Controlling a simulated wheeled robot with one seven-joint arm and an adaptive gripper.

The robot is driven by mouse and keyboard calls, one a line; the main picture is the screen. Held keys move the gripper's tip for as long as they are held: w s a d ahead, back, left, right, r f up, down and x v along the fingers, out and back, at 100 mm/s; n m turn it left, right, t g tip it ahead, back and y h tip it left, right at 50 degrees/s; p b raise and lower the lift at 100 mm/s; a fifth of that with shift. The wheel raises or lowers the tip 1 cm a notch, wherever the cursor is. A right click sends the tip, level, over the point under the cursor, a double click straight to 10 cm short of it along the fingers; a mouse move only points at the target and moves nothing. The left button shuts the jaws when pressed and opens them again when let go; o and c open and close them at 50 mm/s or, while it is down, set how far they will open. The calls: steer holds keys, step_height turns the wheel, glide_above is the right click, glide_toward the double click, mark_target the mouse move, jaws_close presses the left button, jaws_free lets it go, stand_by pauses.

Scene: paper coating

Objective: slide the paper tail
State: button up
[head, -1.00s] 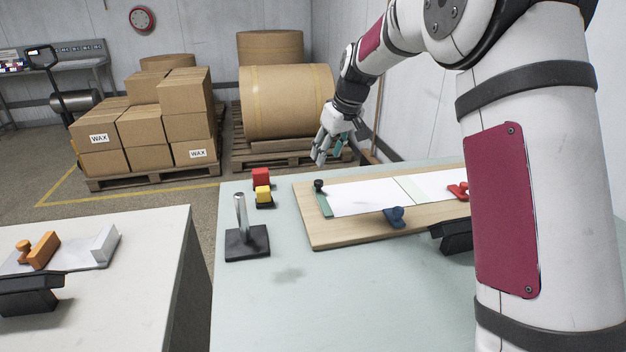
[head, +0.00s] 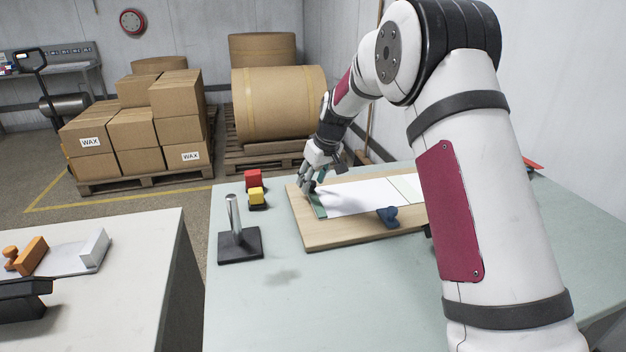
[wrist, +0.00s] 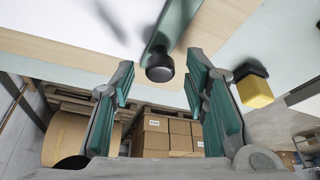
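White paper (head: 355,196) lies on a wooden board (head: 330,236) on the pale green table, with a green strip (head: 319,207) across its left end. The strip also shows in the wrist view (wrist: 172,28), with a round black knob (wrist: 159,68) at its end. My gripper (head: 310,187) is low over the strip's far end. In the wrist view its two green-padded fingers (wrist: 161,64) are apart, one on each side of the knob, with gaps showing. A pale green band (head: 406,187) crosses the paper further right, and my arm hides the board's right end.
Red (head: 253,178) and yellow (head: 257,195) blocks stand left of the board, near a metal post on a black base (head: 240,243). The table's front middle is clear.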

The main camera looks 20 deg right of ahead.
jaws_close()
steer(key=shift+d+b, duration=0.3)
steer(key=shift+d, duration=1.3)
steer(key=shift+o, duration=0.3)
jaws_free()
steer(key=shift+d, duration=0.15)
steer(key=shift+s+r, duration=0.1)
steer(key=shift+r, duration=0.15)
steer(key=v, duration=1.1)
steer(key=shift+r, duration=0.25)
steer(key=shift+s, duration=0.1)
